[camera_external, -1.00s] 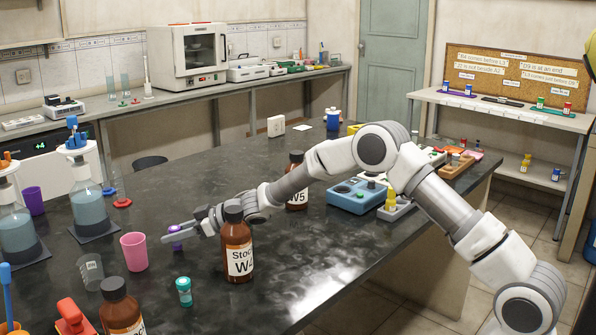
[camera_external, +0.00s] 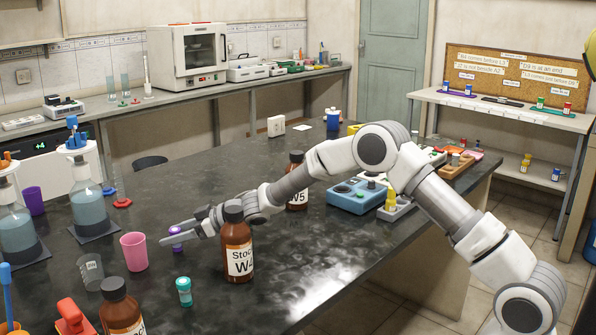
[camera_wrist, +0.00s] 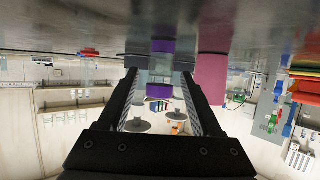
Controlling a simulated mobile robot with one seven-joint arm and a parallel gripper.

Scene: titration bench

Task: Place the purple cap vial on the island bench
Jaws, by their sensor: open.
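The purple cap vial (camera_external: 177,246) stands upright on the dark island bench (camera_external: 300,240), left of the Stock W bottle, partly hidden by my fingers in the external view. In the wrist view, which is upside down, its purple cap (camera_wrist: 159,90) and purple band (camera_wrist: 162,46) show between the fingers. My gripper (camera_external: 180,236) is open and low over the bench, with its fingers either side of the vial. I cannot tell whether either finger touches it.
A brown Stock W bottle (camera_external: 237,250) stands close beside my wrist. A pink cup (camera_external: 134,252) is just left of the fingers. A teal-capped vial (camera_external: 184,291) and a clear beaker (camera_external: 89,272) stand nearer the front. The bench behind the gripper is clear.

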